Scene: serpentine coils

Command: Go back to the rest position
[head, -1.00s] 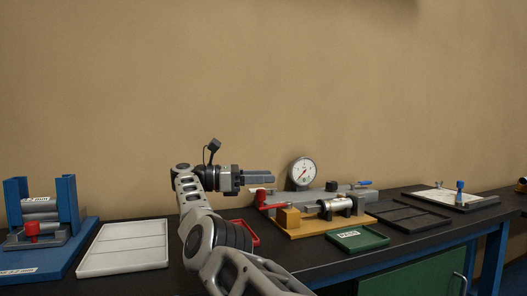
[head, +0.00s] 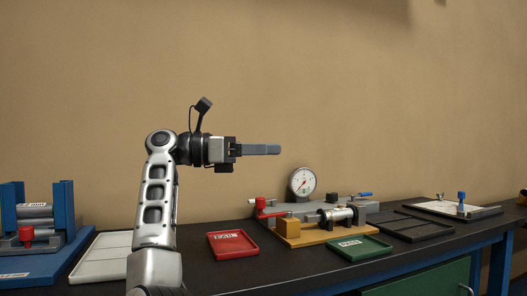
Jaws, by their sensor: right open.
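My right gripper (head: 262,150) is raised in front of the tan wall, above the bench and left of the pressure gauge. Its fingers point right and are seen edge-on. Nothing shows between them, and it touches nothing. My right arm (head: 157,195) comes up from the bottom of the view and covers part of the white tray. My left gripper is out of view.
On the dark bench (head: 300,272) are a blue rack (head: 66,205) with cylinders, a white tray (head: 92,268), a red tray (head: 233,244), a green tray (head: 362,249), a gauge (head: 303,182) on a grey fixture, and a black tray (head: 412,228). The space above is clear.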

